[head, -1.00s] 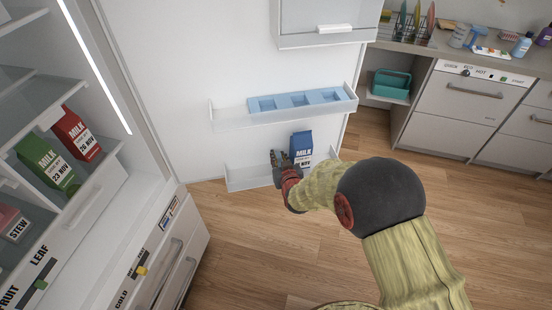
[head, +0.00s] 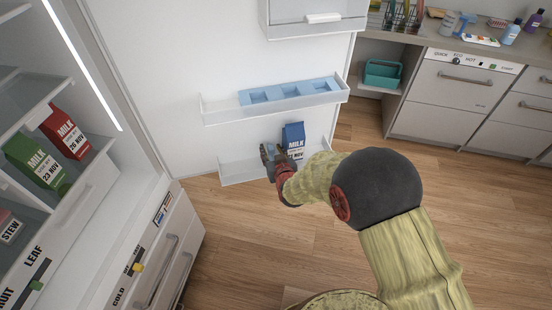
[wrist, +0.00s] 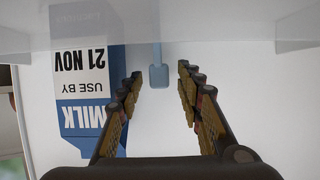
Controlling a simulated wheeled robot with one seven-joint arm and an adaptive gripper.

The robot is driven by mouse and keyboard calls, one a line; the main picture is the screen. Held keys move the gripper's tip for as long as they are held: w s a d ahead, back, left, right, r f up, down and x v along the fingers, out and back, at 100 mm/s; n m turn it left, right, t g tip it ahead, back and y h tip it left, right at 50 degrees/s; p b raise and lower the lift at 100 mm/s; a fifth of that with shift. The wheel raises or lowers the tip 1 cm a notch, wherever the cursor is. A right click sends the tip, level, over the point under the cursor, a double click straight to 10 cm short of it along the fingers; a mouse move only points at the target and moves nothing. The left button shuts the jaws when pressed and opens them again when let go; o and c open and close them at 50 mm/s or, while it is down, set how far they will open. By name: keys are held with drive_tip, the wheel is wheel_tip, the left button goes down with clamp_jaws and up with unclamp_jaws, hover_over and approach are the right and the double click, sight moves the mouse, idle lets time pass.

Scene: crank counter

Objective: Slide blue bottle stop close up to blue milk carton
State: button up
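The blue bottle stop (wrist: 158,76) is a small light-blue tab on a thin stem at the door shelf. In the wrist view it lies between my fingertips, with a visible gap to each finger. My gripper (wrist: 160,72) is open around it, and also shows in the head view (head: 272,152) at the lower door shelf. The blue milk carton (wrist: 85,75), marked 21 NOV, appears upside down at left in the wrist view, apart from the stop. In the head view the carton (head: 293,136) stands just right of my gripper. The stop is not clear there.
The lower door shelf (head: 240,170) has a clear front wall. Above it, another door shelf (head: 222,113) holds a light-blue tray (head: 290,91). Red (head: 66,133) and green (head: 36,163) milk cartons stand inside the fridge at left. Open floor lies at right.

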drive_tip(key=v, duration=1.1)
